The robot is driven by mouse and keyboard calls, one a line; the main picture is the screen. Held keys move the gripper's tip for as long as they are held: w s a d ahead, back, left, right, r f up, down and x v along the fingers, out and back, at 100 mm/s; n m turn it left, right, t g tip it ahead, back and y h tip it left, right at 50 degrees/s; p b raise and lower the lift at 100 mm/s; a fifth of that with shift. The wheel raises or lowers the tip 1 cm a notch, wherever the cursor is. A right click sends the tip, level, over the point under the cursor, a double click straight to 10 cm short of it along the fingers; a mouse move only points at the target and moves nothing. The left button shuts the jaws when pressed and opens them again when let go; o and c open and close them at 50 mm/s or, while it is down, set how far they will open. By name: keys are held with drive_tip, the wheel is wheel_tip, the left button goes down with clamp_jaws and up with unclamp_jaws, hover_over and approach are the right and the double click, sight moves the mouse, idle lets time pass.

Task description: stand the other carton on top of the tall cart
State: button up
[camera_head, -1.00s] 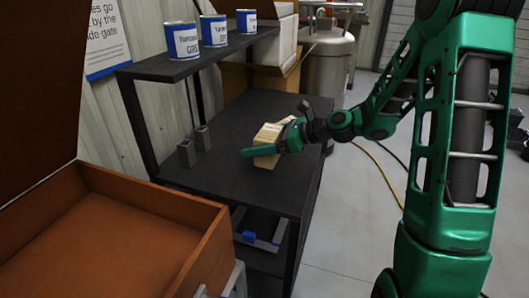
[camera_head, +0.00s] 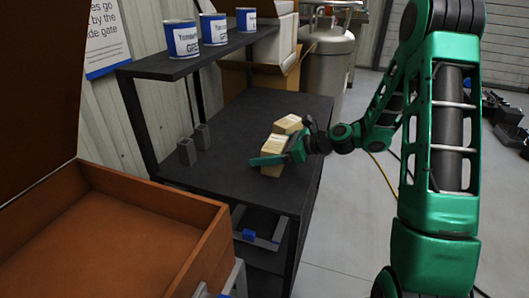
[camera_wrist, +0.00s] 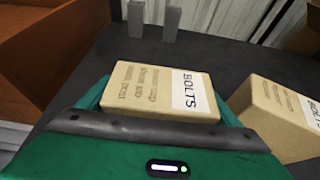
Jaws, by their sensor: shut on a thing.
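The held carton (camera_head: 272,142) is tan, with a white BOLTS label that shows in the wrist view (camera_wrist: 150,88). My gripper (camera_head: 278,158) is shut on it, with a green finger across its near side. A second tan carton (camera_head: 289,124) stands just beyond it on the dark cart top (camera_head: 240,120); in the wrist view this carton (camera_wrist: 278,115) is close on the right, its label partly cut off. The held carton is at or just above the cart top; I cannot tell whether it touches.
A raised shelf (camera_head: 190,67) at the cart's back left holds three blue-and-white cans. Two small grey blocks (camera_head: 195,145) stand on the cart top at left. An open brown box (camera_head: 110,235) is at the near left. A metal tank (camera_head: 328,60) stands behind.

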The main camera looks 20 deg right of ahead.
sight(285, 148)
drive_tip(key=o, duration=1.3)
drive_tip(key=shift+f, duration=0.1)
drive_tip(key=shift+s+d+r, duration=0.15)
drive_tip(key=shift+d+r, duration=0.1)
drive_tip(key=shift+d, duration=0.05)
drive_tip(key=v, duration=1.1)
drive_tip(key=shift+s+d, duration=0.1)
drive_tip(key=shift+s, duration=0.1)
